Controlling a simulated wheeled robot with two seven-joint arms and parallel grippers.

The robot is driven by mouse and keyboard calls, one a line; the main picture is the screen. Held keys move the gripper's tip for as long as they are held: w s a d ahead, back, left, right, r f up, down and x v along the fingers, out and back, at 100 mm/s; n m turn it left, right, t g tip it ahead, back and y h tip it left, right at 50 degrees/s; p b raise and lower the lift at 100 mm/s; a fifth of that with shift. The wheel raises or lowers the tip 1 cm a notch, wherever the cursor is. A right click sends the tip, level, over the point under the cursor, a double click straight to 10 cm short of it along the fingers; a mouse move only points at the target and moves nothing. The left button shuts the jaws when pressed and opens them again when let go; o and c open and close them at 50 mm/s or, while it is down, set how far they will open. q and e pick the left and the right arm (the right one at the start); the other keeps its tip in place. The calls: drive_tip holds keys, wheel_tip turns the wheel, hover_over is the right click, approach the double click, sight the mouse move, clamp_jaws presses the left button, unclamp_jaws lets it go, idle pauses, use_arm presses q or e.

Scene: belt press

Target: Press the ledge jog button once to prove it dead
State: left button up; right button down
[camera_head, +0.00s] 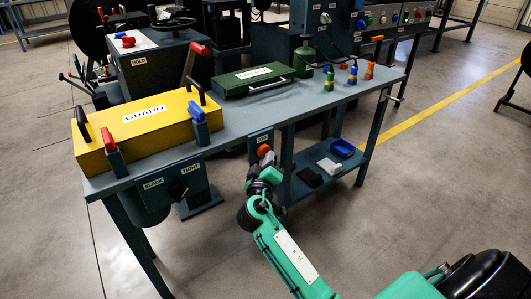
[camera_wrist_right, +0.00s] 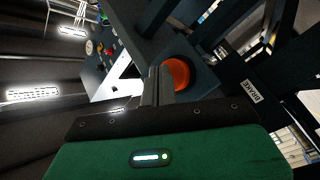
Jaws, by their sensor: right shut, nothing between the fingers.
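The ledge jog button (camera_head: 264,150) is a round orange-red button on a dark box under the front edge of the bench, below a small label. My right gripper (camera_head: 267,163) is just below and in front of it, fingers shut and empty, partly covering the button's lower side. In the right wrist view the button (camera_wrist_right: 178,75) shows large beside the shut fingertips (camera_wrist_right: 160,72). I cannot tell whether the fingers touch it or whether it is pressed in. My left gripper is not in view.
A yellow box marked GUARD (camera_head: 148,132) and a green case (camera_head: 253,80) lie on the bench (camera_head: 240,118). A selector switch (camera_head: 179,191) is left of the button.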

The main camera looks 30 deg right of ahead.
drive_tip(key=shift+w, duration=0.5)
idle(0.4)
drive_tip(key=shift+s, duration=0.9)
drive_tip(key=s, duration=0.5)
drive_tip(key=shift+d, duration=0.25)
idle(0.8)
